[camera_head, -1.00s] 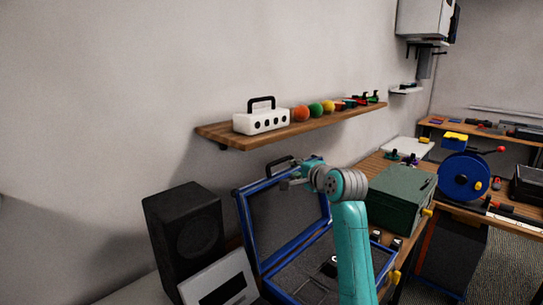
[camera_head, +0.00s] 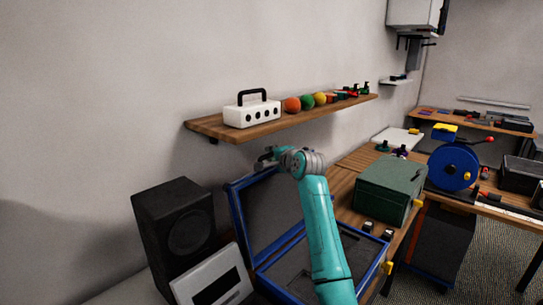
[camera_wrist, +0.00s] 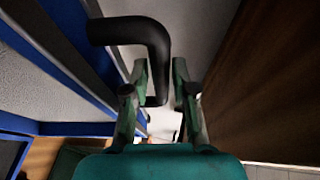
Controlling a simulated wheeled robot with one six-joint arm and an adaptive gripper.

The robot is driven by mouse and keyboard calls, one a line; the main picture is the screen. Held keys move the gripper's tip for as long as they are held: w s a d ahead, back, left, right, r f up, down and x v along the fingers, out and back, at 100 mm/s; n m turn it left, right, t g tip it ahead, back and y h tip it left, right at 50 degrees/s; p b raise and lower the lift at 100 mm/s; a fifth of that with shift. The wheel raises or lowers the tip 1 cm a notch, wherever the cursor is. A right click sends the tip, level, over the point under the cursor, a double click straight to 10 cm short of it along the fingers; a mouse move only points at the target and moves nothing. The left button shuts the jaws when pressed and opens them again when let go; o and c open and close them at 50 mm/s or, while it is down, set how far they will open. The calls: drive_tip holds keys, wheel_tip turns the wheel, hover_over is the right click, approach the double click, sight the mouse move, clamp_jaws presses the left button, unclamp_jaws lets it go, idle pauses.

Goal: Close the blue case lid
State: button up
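The blue case stands open on the bench in the head view. Its lid (camera_head: 238,222) is raised, with a blue frame and a grey inner panel. Its base (camera_head: 375,262) lies flat in front, partly hidden by my arm. My gripper (camera_head: 266,157) is at the lid's top edge. In the wrist view the black lid handle (camera_wrist: 130,30) bends down between the fingertips of my gripper (camera_wrist: 160,75). The fingers are apart, with a gap between the handle and the right finger. The handle looks close to the left finger; I cannot tell whether they touch.
A black speaker (camera_head: 175,222) and a grey panel device (camera_head: 212,278) stand left of the case. A green box (camera_head: 388,188) is to its right. A wooden shelf (camera_head: 215,128) with a white box (camera_head: 252,113) hangs above, close over my gripper.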

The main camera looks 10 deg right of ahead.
drive_tip(key=shift+w+f, duration=0.1)
drive_tip(key=shift+w, duration=0.15)
clamp_jaws()
drive_tip(key=shift+s, duration=0.1)
